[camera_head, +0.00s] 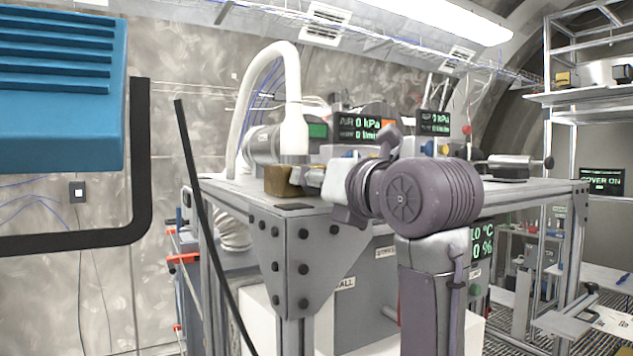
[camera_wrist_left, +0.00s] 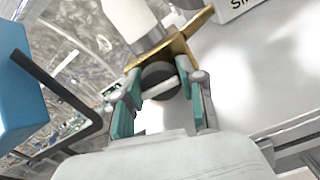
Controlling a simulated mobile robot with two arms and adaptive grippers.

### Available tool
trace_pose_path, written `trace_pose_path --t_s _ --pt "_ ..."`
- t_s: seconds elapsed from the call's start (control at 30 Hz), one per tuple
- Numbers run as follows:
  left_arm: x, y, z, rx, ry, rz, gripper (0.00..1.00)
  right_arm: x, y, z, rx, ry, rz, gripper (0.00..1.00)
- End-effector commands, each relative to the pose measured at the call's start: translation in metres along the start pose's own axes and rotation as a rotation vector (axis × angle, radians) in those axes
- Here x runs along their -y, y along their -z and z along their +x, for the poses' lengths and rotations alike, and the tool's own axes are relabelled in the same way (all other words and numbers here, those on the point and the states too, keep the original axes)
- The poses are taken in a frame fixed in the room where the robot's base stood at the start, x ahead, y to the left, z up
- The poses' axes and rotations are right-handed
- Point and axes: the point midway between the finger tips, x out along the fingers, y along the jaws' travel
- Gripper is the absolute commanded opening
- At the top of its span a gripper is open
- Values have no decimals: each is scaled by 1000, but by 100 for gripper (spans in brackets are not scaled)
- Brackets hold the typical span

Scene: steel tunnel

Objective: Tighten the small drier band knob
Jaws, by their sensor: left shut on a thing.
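My left gripper (camera_head: 313,181) reaches in over the bench corner, its arm coming from the right in the head view. In the left wrist view the gripper (camera_wrist_left: 165,88) has its two teal-padded fingers on either side of a small dark round knob (camera_wrist_left: 158,76), shut on it. The knob sits against a brass-coloured band (camera_wrist_left: 184,42). The band (camera_head: 281,181) also shows in the head view, below the end of a white hose (camera_head: 294,125). The fingers and wrist hide the knob in the head view. My right gripper is not in view.
A steel-framed bench (camera_head: 240,192) carries the hose, grey equipment and pressure displays (camera_head: 360,126). A large blue box (camera_head: 60,90) with a black bar (camera_head: 141,160) fills the near left. Shelving (camera_head: 585,95) stands at the right.

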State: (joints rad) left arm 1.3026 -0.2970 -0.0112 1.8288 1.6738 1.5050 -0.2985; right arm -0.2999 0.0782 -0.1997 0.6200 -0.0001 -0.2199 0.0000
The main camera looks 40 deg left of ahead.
Motion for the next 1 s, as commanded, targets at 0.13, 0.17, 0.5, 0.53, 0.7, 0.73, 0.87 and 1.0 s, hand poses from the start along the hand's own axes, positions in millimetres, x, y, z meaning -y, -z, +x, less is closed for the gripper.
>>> trace_pose_path --t_s 0.13,0.17,0.5,0.53,0.7,0.73,0.87,1.0 --pt "0 -1 0 3 0 -1 41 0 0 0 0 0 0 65" --pt "0 -1 0 3 0 -1 46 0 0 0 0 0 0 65" --pt "0 0 0 1 0 -2 65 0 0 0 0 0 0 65" --pt "0 0 0 1 0 -2 65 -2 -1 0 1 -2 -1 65" --pt "-4 -10 0 1 0 -5 65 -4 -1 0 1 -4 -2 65" --pt "-5 -14 0 1 0 -4 65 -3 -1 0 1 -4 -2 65" --pt "-12 -38 0 1 1 -4 65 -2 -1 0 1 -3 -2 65" --pt "-19 -65 -1 2 1 -3 65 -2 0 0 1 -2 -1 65"
